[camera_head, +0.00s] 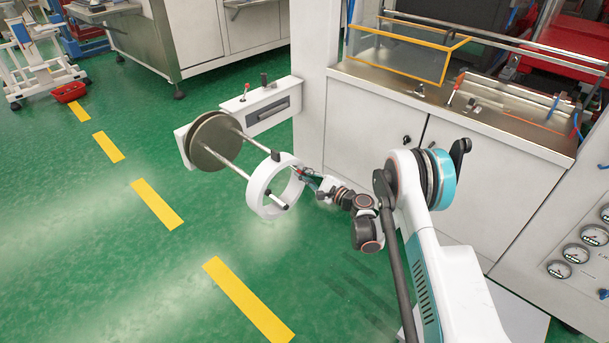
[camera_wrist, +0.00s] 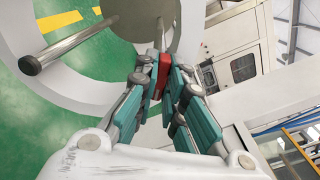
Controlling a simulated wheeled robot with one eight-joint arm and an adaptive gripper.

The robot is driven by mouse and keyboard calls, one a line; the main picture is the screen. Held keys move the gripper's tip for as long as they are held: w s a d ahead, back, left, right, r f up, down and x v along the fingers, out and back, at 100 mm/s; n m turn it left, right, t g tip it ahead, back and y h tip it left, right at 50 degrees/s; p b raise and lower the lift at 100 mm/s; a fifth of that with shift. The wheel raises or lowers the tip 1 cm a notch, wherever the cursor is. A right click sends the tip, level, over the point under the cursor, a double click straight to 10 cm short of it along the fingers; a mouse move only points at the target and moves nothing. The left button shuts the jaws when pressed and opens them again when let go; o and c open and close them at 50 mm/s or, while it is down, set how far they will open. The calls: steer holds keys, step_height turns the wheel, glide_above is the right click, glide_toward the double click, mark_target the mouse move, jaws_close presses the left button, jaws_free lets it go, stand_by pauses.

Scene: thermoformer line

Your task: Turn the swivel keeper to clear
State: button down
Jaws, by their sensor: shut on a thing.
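A white ring-shaped roll (camera_head: 256,187) hangs on two metal rods (camera_head: 243,165) that stick out from a round metal disc (camera_head: 216,141). A small dark block (camera_head: 276,156) sits by the upper rod's end, at the ring's top. My gripper (camera_head: 303,173) is beside the ring's near right edge. In the wrist view my gripper (camera_wrist: 165,72) is shut on a small red piece (camera_wrist: 163,68), apparently the swivel keeper's tab; its body is mostly hidden by the fingers. The other rod's end (camera_wrist: 29,65) pokes through the ring (camera_wrist: 80,88), free of my fingers.
A white housing (camera_head: 290,91) with small levers stands behind the disc. A white machine cabinet (camera_head: 362,120) with an orange-edged guard (camera_head: 412,72) is close on the right. Green floor (camera_head: 120,250) with yellow dashes is open on the left.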

steer(key=shift+m, duration=1.3)
steer(key=c, duration=1.6)
jaws_free()
steer(key=shift+m, duration=0.4)
steer(key=v, duration=0.7)
steer(key=shift+s+d, duration=0.15)
steer(key=shift+d, duration=0.05)
